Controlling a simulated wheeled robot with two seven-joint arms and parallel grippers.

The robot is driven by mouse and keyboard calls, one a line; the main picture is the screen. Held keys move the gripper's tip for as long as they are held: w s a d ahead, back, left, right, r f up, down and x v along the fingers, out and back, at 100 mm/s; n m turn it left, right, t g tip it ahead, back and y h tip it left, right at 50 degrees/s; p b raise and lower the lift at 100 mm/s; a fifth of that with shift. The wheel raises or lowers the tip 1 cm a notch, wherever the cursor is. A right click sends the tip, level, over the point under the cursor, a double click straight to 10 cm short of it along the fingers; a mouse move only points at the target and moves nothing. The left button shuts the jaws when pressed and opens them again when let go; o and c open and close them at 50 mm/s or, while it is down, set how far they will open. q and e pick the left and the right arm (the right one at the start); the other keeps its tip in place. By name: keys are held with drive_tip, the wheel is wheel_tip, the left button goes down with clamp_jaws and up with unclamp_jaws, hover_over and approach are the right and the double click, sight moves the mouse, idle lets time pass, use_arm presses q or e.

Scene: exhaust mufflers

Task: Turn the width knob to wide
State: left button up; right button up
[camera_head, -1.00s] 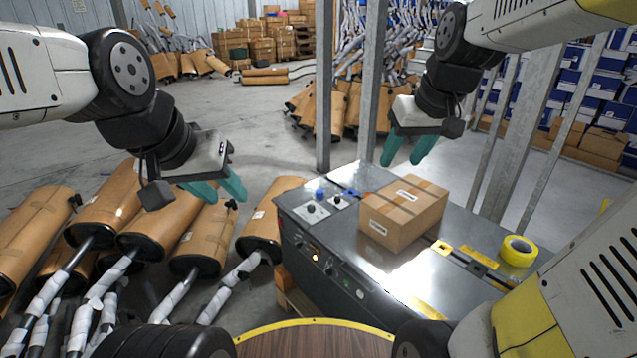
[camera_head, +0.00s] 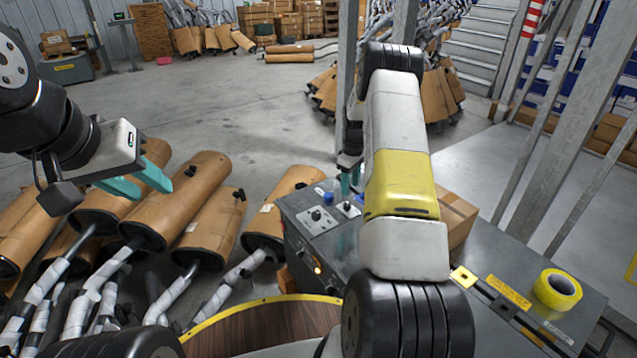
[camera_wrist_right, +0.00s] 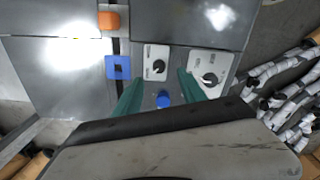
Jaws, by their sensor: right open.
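The grey machine (camera_head: 480,258) has two white knob panels at its left end. The larger panel carries a dark knob (camera_head: 316,214), also in the right wrist view (camera_wrist_right: 209,79). The smaller panel carries another dark knob (camera_head: 347,207), also in the right wrist view (camera_wrist_right: 157,66). Their labels are too small to read, so I cannot tell which sets width. My right gripper (camera_wrist_right: 160,75) is open above the panels, its fingertips on either side of the smaller panel's knob; contact is not clear. A blue button (camera_wrist_right: 163,100) shows between the fingers. My left gripper (camera_head: 145,180) is open and empty above the mufflers.
A cardboard box (camera_head: 455,215) on the machine is partly hidden behind my right arm. A yellow tape roll (camera_head: 558,289) lies at the machine's right. Wrapped mufflers (camera_head: 185,200) lie at left. A grey post (camera_head: 348,60) stands behind the machine.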

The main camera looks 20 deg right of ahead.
sight(348, 204)
drive_tip(key=shift+w+f, duration=0.25)
drive_tip(key=shift+f, duration=0.35)
drive_tip(key=shift+w+f, duration=0.2)
drive_tip(key=shift+f, duration=0.35)
wheel_tip(348, 204, down, 7)
drive_tip(key=shift+f, duration=0.15)
clamp_jaws()
